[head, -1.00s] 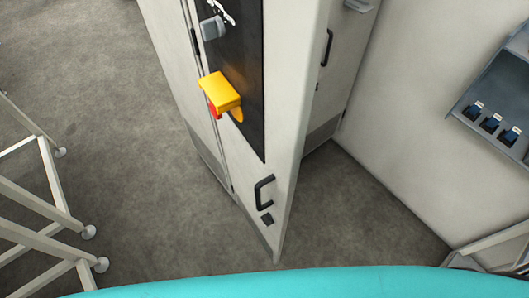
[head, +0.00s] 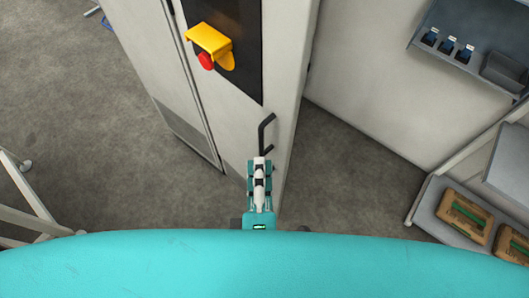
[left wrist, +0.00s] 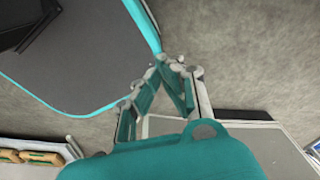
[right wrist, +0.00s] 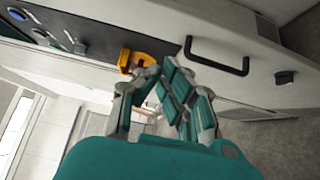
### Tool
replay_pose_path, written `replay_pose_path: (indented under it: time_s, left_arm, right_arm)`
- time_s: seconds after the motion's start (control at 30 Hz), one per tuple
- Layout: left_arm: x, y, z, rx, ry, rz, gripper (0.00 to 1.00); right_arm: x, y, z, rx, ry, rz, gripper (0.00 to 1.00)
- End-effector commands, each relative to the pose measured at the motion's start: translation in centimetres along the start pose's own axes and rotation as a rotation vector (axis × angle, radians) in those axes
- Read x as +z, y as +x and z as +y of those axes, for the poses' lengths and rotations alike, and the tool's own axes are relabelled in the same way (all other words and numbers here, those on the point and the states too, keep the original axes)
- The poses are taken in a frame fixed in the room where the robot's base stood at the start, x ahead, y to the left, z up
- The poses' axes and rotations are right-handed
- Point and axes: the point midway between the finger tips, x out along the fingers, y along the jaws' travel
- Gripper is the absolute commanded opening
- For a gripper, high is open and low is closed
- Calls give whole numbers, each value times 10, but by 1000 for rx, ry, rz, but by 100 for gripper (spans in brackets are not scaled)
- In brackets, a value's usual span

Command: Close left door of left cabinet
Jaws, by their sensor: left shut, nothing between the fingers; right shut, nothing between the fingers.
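The cabinet door (head: 225,110) is a tall pale panel with a dark control panel, a yellow-shrouded red button (head: 206,61) and a black handle (head: 266,132) near its free edge. The door seems to stand swung out; its exact angle is unclear. My right gripper (head: 260,160) is shut and empty, just below the handle in the head view. In the right wrist view my right gripper (right wrist: 163,65) shows before the door face, between the yellow shroud (right wrist: 145,60) and the handle (right wrist: 217,58); contact cannot be told. My left gripper (left wrist: 172,62) is shut and empty, away from the door.
A grey shelf with small dark devices (head: 447,45) hangs at the upper right. Brown packages (head: 465,215) lie on a rack at the lower right. A pale metal frame (head: 25,205) stands at the left. Grey floor is open left of the cabinet.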

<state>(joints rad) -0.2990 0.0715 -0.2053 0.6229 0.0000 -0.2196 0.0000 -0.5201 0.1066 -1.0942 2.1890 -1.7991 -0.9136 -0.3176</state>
Motion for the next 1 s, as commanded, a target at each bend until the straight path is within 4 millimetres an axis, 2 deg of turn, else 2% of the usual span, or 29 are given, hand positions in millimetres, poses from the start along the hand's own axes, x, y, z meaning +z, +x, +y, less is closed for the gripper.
replay_pose_path:
  time_s: [0.03, 0.4, 0.63, 1.0]
  left_arm:
    - [1, -8, 0, 0, 0, -2, 0]
    - [0, -41, -8, -10, -1, -7, 0]
    - [0, -56, -11, -13, -3, -8, 0]
    - [0, -58, -10, -12, -3, -8, 0]
  right_arm:
    - [0, 10, 5, 4, 0, -2, 0]
    - [0, 88, 5, 2, 0, 1, 0]
    - [22, 107, 2, -1, -1, 3, 0]
    - [28, 112, -1, -1, 1, 3, 0]
